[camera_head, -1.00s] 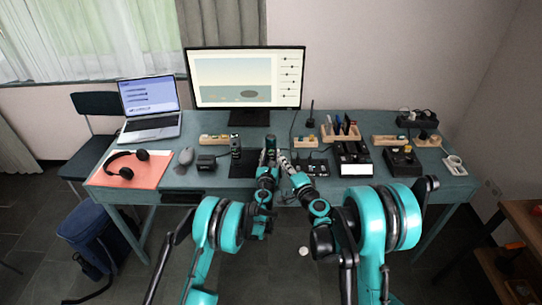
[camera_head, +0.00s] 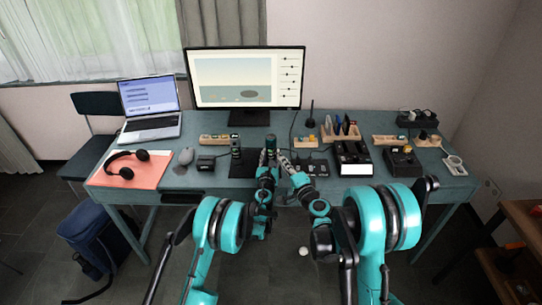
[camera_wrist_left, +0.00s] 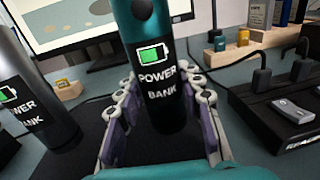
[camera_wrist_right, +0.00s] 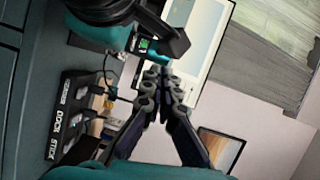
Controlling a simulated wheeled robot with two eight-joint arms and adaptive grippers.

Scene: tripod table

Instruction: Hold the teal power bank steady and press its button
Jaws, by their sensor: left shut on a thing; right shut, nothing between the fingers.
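The teal power bank (camera_head: 271,143) stands upright near the middle of the desk's front half. In the left wrist view, its dark cylinder (camera_wrist_left: 160,112) with a green battery label sits between my left fingers. My left gripper (camera_head: 267,168) is shut on its lower part. My right gripper (camera_head: 285,160) is shut and empty, just right of the power bank. In the right wrist view, its closed fingertips (camera_wrist_right: 160,72) point toward the green label, apparently close; contact cannot be told.
A second, grey-and-black power bank (camera_wrist_left: 30,95) stands to the left, close to my left gripper. A dock with sticks (camera_wrist_left: 285,110) lies to the right. The monitor (camera_head: 247,80) is behind, and a dark mat (camera_head: 240,170) lies beneath.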

